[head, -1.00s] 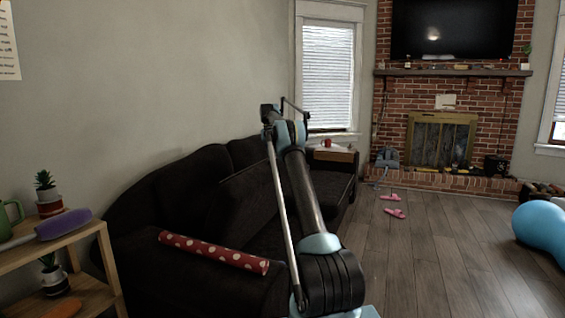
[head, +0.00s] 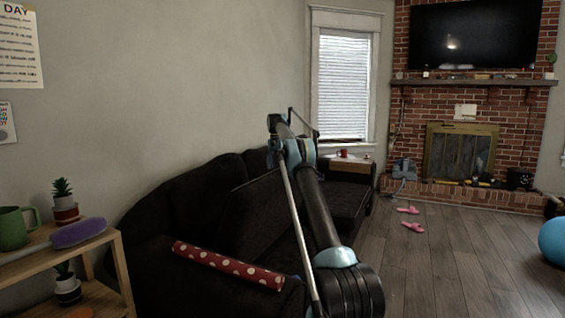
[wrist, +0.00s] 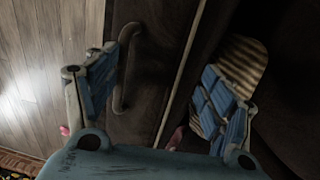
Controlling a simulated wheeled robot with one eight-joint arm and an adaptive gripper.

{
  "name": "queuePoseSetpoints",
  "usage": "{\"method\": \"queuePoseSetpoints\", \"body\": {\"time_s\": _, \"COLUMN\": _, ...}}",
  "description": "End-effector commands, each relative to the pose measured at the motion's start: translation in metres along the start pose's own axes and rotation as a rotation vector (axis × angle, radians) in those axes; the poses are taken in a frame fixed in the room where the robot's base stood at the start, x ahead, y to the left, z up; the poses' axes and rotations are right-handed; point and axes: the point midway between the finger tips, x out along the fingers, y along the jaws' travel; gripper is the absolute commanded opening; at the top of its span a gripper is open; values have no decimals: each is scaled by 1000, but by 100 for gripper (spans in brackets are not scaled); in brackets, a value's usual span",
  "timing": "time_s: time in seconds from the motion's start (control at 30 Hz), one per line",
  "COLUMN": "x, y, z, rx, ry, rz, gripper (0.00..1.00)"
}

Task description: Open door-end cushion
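The dark sofa (head: 165,215) runs along the left wall in the head view. One of its dark cushions (head: 262,205) looks tilted up from the seat, partly hidden behind my arm; I cannot tell whether it is the door-end one. In the wrist view my gripper (wrist: 158,88) is open, its two blue-padded fingers wide apart with nothing held. A dark panel with a curved bar handle (wrist: 122,70) lies beyond the fingers, the handle nearer the left finger. Contact cannot be told. The fingertips are not clear in the head view.
A red dotted roll (head: 228,266) lies on the sofa's near arm. A wooden shelf (head: 60,250) with plants and a green mug stands at left. Pink slippers (head: 412,226) and a blue ball (head: 553,240) are on the floor; the middle floor is otherwise clear.

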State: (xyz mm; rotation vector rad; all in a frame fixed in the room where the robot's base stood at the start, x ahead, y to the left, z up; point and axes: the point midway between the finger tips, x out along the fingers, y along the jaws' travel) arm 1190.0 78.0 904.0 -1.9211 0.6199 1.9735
Motion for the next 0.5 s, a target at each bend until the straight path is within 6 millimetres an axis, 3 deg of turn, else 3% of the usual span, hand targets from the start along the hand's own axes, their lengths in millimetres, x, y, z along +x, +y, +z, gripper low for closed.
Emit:
{"method": "queuePoseSetpoints", "body": {"time_s": 0.03, "x": 3, "y": -7, "z": 2, "rx": -5, "ry": 1, "rz": -8, "gripper": 60}}
{"method": "queuePoseSetpoints", "body": {"time_s": 0.2, "x": -9, "y": 3, "z": 5, "rx": -1, "ry": 10, "rz": -12, "gripper": 81}}
{"method": "queuePoseSetpoints", "body": {"time_s": 0.33, "x": -18, "y": 13, "z": 7, "rx": 5, "ry": 16, "rz": -15, "gripper": 78}}
{"method": "queuePoseSetpoints", "body": {"time_s": 0.5, "x": -25, "y": 18, "z": 12, "rx": 7, "ry": 19, "rz": -16, "gripper": 61}}
